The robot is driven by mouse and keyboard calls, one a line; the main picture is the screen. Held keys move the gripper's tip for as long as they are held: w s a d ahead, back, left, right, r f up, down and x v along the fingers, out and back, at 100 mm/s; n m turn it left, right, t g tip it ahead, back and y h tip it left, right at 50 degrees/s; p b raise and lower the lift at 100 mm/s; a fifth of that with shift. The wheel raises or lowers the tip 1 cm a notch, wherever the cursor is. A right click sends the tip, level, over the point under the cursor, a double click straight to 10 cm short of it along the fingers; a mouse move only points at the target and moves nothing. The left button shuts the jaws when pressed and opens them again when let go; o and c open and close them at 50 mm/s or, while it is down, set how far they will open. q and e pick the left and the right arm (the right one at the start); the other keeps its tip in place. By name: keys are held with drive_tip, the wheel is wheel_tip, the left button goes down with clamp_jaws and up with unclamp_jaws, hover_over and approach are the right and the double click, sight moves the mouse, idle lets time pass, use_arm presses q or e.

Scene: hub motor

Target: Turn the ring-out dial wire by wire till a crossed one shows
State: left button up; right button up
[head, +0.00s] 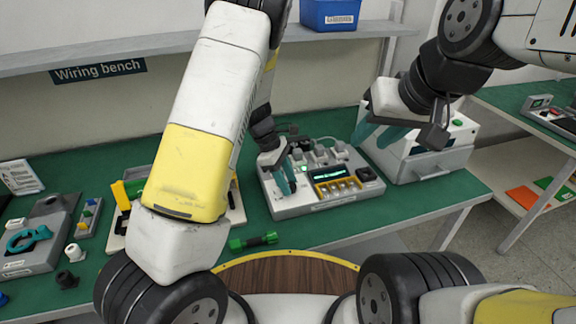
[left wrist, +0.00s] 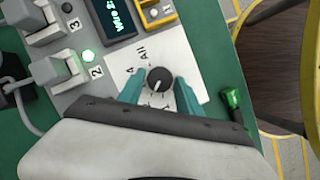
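The ring-out tester (head: 318,205) sits on the green bench, a grey box with a lit display (head: 325,173). The left wrist view shows its black dial (left wrist: 158,82) with a white pointer, on a white plate marked "All" and "4". The pointer's exact mark is hard to tell. A lamp (left wrist: 88,56) beside "2" glows green; the lamp by "3" is dark. The display (left wrist: 115,16) reads "Wire", its number unclear. My right gripper (head: 382,132) is open and empty.
A white box (head: 428,155) stands right of the tester, close behind my right gripper. A green-and-black tool (head: 253,241) lies near the front edge. A grey fixture (head: 35,245) with a teal clamp stands at left. A blue bin (head: 330,14) is on the shelf.

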use_arm(q)
clamp_jaws()
drive_tip(key=m+g, duration=0.1)
drive_tip(key=m, duration=0.2)
drive_tip(key=shift+w+m, duration=0.15)
drive_tip(key=shift+m, duration=0.15)
drive_tip(key=shift+w+d+m+g+y, duration=0.1)
drive_tip(key=shift+m+g+y, duration=0.3)
drive_tip(key=shift+m, duration=0.6)
drive_tip(key=shift+d+m+g+y, duration=0.1)
drive_tip(key=shift+m+g+y, duration=0.3)
drive_tip(key=shift+m, duration=0.6)
drive_tip(key=o, duration=0.5)
unclamp_jaws()
